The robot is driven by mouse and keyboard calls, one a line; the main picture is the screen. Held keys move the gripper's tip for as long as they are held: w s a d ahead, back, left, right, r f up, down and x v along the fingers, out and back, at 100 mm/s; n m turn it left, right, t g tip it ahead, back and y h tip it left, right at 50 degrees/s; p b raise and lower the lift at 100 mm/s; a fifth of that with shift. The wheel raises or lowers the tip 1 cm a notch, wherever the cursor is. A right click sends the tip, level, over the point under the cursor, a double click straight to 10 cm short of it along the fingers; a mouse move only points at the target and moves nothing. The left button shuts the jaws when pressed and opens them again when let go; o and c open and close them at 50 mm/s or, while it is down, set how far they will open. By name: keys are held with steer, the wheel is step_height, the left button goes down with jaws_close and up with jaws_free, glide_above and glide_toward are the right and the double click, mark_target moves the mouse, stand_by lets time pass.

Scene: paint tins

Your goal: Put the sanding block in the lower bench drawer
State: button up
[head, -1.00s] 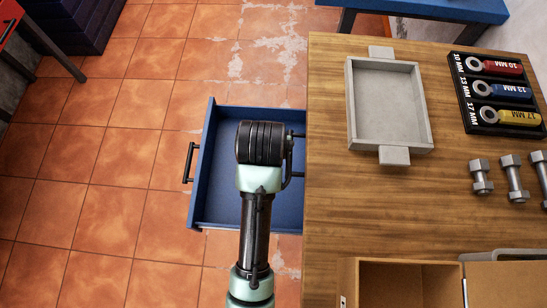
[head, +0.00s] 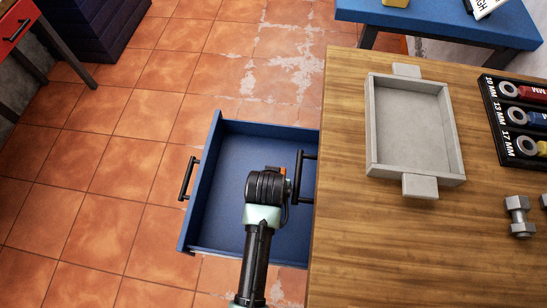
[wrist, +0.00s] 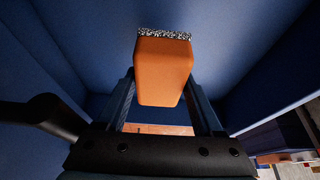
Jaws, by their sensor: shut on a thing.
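The sanding block is an orange block (wrist: 163,70) with a speckled grey strip along one edge. My gripper (wrist: 163,88) is shut on it, one finger on each side, in the wrist view. The open blue drawer (head: 230,148) sticks out to the left from under the wooden bench. In the head view my wrist is over the drawer's inside and hides the fingers and most of the block. Blue drawer walls surround the block in the wrist view. I cannot tell whether the block touches the drawer floor.
A black handle (head: 187,178) is on the drawer's front. Another black handle (head: 299,177) stands out from the bench side, close to my wrist. The wooden bench top (head: 350,240) holds a grey tray (head: 372,125), a black socket rack (head: 491,107) and bolts (head: 519,216). The drawer's left part looks empty.

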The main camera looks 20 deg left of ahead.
steer(key=shift+f+b, duration=0.65)
steer(key=shift+f, duration=1.6)
steer(key=o, duration=1.2)
steer(key=shift+f, duration=0.15)
steer(key=shift+r, duration=0.2)
steer(key=shift+s+d+r+p, duration=0.1)
steer(key=shift+s+r+p, duration=0.3)
steer(key=shift+s+r, duration=0.2)
steer(key=s+d, duration=0.1)
steer(key=s, duration=0.2)
steer(key=s+d+p, duration=0.1)
steer(key=s, duration=0.3)
steer(key=s+d, duration=0.1)
steer(key=s, duration=0.2)
steer(key=shift+s+d+f+p, duration=0.1)
steer(key=shift+s+p, duration=0.2)
steer(key=shift+s, duration=0.1)
